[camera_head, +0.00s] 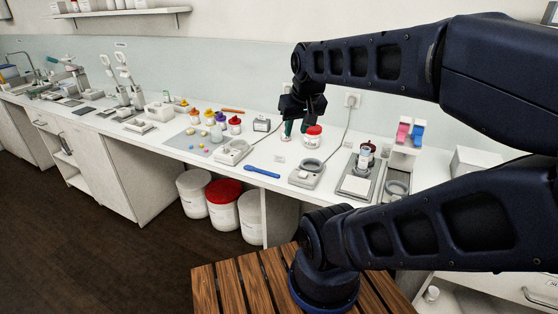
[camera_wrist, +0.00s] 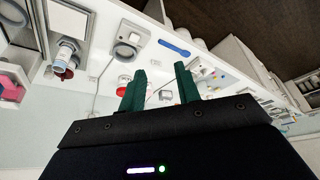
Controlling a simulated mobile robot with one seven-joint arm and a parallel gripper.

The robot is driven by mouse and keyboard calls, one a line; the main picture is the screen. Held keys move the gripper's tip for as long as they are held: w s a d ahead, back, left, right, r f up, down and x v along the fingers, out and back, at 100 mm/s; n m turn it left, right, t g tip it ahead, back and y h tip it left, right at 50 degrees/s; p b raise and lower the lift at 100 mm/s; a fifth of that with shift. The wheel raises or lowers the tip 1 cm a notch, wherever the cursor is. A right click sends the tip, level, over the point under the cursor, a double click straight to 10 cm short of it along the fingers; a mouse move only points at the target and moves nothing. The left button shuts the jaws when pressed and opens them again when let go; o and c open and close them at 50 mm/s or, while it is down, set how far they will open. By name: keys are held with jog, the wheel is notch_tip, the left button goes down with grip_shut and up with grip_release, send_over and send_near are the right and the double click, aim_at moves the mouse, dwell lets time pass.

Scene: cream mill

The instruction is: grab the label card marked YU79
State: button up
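I cannot read the marking YU79 on anything in either view. A small pale card-like piece (camera_head: 279,159) lies flat on the white counter, left of the round-topped grey device. In the wrist view a small white item (camera_wrist: 166,95) shows in the gap between my fingers; I cannot tell whether it is a card. My gripper (camera_head: 293,129) is above the back of the counter, beside the red-lidded jar (camera_head: 313,137). Its two green fingers (camera_wrist: 160,90) stand apart with nothing held between them.
A blue spatula (camera_head: 263,172) lies near the counter's front edge. Grey devices (camera_head: 306,173) (camera_head: 233,151) stand either side of it. A white box (camera_head: 261,124) and several coloured-lid jars stand further left. A stand with pink and blue items (camera_head: 410,133) is at the right.

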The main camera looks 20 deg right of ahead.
jog(key=m+g, duration=0.5)
jog(key=m, duration=2.1)
send_over(279, 156)
notch_tip(279, 156, down, 19)
jog(key=shift+w+f, duration=0.15)
jog(key=shift+f, duration=4.9)
grip_shut()
